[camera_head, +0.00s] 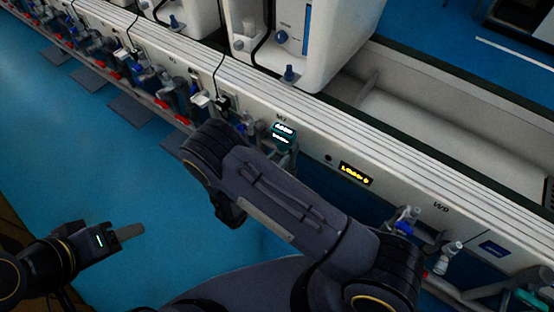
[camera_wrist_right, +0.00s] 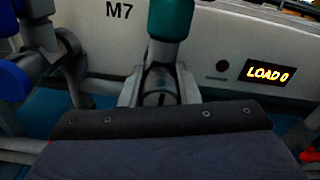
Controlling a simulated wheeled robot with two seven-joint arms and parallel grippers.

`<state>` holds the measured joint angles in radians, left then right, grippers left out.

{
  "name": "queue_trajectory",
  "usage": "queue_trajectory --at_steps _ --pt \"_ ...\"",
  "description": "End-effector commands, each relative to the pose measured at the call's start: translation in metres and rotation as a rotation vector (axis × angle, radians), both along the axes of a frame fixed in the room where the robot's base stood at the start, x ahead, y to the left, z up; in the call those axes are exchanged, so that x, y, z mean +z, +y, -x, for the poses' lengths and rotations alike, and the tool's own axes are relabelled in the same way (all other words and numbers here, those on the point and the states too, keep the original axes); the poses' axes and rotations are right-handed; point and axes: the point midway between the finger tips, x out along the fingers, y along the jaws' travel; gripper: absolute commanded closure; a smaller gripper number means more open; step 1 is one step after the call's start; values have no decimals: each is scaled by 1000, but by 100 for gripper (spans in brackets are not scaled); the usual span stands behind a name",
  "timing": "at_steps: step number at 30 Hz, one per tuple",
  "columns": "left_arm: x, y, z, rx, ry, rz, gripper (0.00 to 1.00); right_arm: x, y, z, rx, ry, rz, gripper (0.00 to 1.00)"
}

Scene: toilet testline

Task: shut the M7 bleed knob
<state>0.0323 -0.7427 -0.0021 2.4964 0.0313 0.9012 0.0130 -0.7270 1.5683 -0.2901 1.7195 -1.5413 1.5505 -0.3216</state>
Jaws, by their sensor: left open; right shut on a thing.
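A teal knob (camera_wrist_right: 170,18) stands in front of the white panel, just right of the M7 label (camera_wrist_right: 118,12) in the right wrist view. I take it as the M7 bleed knob; its top is cut off. My right gripper (camera_wrist_right: 167,55) is shut on it, with grey fingers on either side. My left gripper (camera_head: 130,232) is open and empty over the blue floor at lower left, far from the panel.
A blue part (camera_wrist_right: 12,80) stands close on the left. Neighbouring valves (camera_head: 405,218) line the panel. White tanks (camera_head: 300,40) stand behind. The floor (camera_head: 130,170) at left is open.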

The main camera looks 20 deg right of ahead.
Motion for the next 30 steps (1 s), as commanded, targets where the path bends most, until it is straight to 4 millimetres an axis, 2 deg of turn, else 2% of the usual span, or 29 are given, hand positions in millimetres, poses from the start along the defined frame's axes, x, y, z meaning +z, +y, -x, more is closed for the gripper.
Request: queue_trajectory --at_steps 11,30 --pt "-16 0 0 0 0 0 51 -3 1 0 2 -175 -137 94" --pt "-52 0 0 0 0 0 51 -4 1 0 2 -652 -511 94"
